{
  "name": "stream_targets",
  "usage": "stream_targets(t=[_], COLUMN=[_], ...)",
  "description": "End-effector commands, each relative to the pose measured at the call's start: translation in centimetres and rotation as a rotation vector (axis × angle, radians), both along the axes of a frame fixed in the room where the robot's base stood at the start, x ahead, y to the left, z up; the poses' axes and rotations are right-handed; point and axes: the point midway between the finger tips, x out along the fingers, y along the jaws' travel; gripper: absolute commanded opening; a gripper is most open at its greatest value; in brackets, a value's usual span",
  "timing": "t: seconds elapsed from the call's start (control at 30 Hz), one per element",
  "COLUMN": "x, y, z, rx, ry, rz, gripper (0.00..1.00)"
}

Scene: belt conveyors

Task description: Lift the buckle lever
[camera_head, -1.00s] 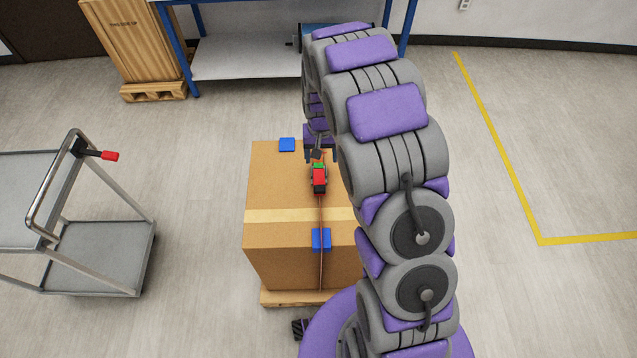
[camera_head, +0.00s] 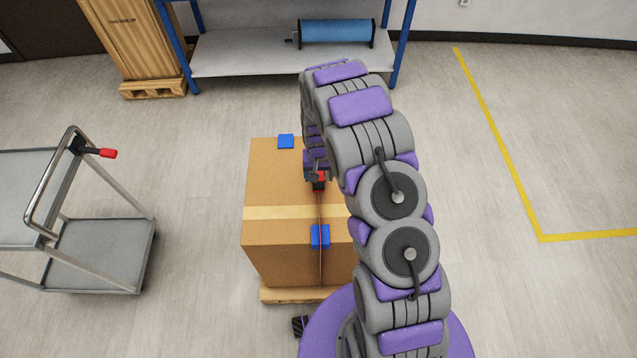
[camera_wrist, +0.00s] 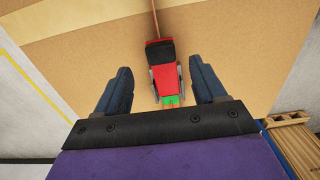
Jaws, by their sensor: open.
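The buckle with its red lever (camera_wrist: 166,76) and a green part (camera_wrist: 171,100) lies on the strap on top of the cardboard box (camera_head: 275,185). In the head view only a bit of the red lever (camera_head: 319,181) shows below my gripper (camera_head: 316,174). In the wrist view my gripper (camera_wrist: 161,92) is open, with one dark finger on each side of the buckle. The lever lies between the fingers and neither finger visibly touches it. How high the fingertips are above the box I cannot tell.
The strap (camera_head: 321,265) runs over the box past a blue corner pad (camera_head: 320,236); another blue pad (camera_head: 286,141) is at the far edge. A cart (camera_head: 95,255) stands at left. A shelf (camera_head: 240,62) with a blue roller (camera_head: 336,31) is behind.

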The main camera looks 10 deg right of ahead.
Motion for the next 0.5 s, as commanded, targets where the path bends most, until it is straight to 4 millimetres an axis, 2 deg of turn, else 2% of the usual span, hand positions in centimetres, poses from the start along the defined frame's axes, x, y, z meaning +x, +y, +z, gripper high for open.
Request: stream_targets(t=[0.03, 0.2, 0.33, 0.5], x=[-0.1, 0.1, 0.1, 0.1], y=[0.0, 0.0, 0.1, 0.1], z=[-1.1, -3.6, -4.7, -5.2], rx=[0.000, 0.000, -0.001, 0.000], ry=[0.004, -0.002, -0.003, -0.004], rz=[0.000, 0.001, 0.001, 0.001], gripper=[0.70, 0.70, 0.70, 0.70])
